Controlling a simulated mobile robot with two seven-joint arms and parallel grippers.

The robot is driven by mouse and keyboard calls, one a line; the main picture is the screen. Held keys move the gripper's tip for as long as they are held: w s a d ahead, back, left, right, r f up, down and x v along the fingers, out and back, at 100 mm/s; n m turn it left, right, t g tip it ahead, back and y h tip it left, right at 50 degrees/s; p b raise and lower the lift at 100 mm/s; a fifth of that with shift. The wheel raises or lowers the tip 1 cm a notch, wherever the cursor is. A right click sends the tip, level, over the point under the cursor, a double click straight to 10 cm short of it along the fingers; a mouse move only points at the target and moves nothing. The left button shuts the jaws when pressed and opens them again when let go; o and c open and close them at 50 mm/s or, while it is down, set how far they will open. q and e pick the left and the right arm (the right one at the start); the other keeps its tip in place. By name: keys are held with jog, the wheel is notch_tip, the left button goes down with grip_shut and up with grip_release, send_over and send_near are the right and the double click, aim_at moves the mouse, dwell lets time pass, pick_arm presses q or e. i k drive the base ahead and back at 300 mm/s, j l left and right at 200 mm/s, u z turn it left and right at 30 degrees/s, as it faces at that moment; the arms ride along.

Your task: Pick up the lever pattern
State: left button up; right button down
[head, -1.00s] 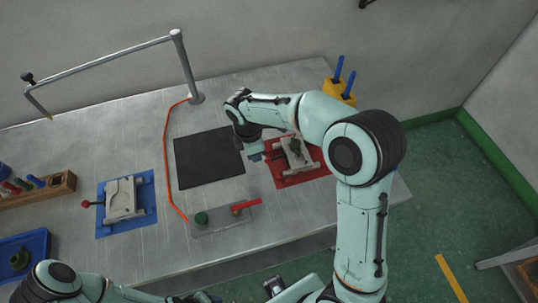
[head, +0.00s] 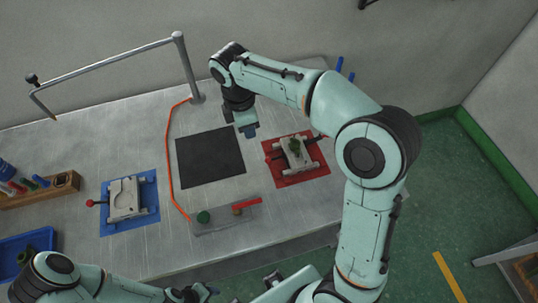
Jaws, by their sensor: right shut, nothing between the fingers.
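My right gripper (head: 249,132) is shut and empty, above the table just left of and behind the red mat, apart from the green piece. My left gripper (head: 196,293) is low at the bottom edge, in front of the table; its fingers are too small to read.
A black mat (head: 208,157) lies mid-table. A pale mould (head: 126,199) with a red-knobbed lever sits on a blue mat (head: 146,222). A control plate (head: 222,221) with a green button and red handle is at the front. A metal post (head: 187,70) stands behind.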

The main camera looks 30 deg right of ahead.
aim_at(295, 145)
jog(key=k, duration=1)
